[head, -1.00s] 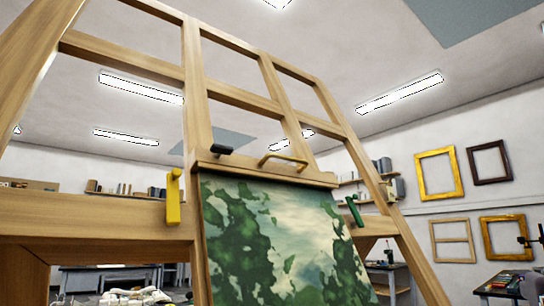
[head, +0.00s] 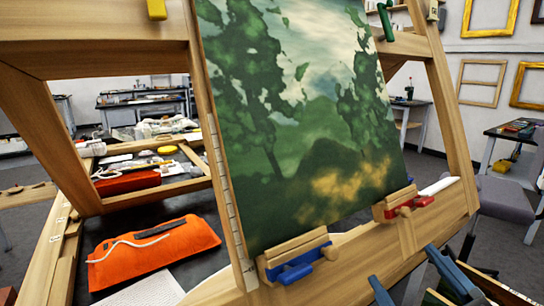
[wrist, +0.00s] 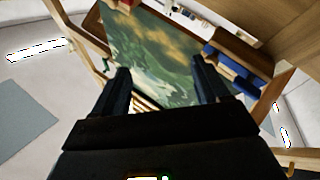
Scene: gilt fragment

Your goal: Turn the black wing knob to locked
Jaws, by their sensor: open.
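The black wing knob is not visible in either current view. The easel's upper bar, where a black handle showed earlier, is above the head picture now. The easel (head: 218,165) holds a green landscape painting (head: 290,120), which also shows in the wrist view (wrist: 150,50). My gripper (head: 414,280) is at the lower right of the head view, in front of the easel's bottom ledge. Its two dark fingers stand apart, with nothing between them. In the wrist view my gripper (wrist: 160,68) points toward the painting, clear of it as far as I can tell.
A blue clamp (head: 298,268) and a red clamp (head: 412,206) sit on the bottom ledge. Yellow (head: 157,9) and green (head: 386,20) handles are higher up. An orange cloth pouch (head: 152,250) lies on the dark surface at left. A purple-grey stool (head: 510,205) stands at right.

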